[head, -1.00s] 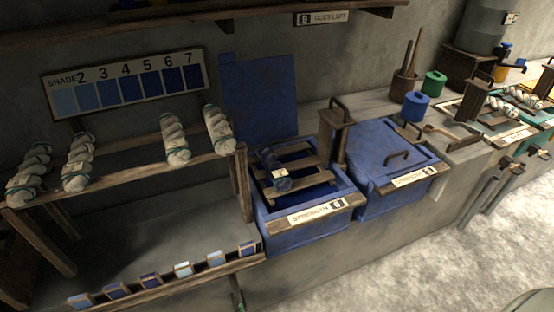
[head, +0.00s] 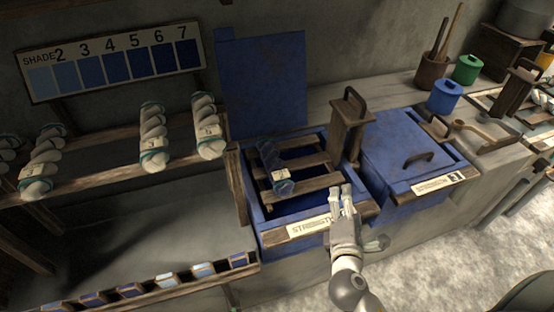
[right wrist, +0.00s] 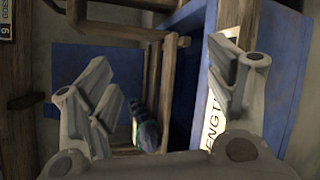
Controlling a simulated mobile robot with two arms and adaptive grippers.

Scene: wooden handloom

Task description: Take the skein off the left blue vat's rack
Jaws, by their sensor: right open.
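The left blue vat (head: 262,222) stands open in the head view, with a wooden rack (head: 312,185) across its mouth. A dark blue skein (head: 270,160) with a pale tag lies across the rack bars. The skein also shows in the right wrist view (right wrist: 147,130), beyond and between my fingers. My right gripper (head: 342,190) is open and empty over the vat's front right edge, by the label. It is to the right of the skein and apart from it. My left gripper is not in view.
A lidded blue vat (head: 400,150) stands close on the right. An upright wooden handle post (head: 350,122) rises at the rack's right end. Pale skeins (head: 208,130) hang on a wooden stand at left. A blue panel (head: 262,80) stands behind the open vat.

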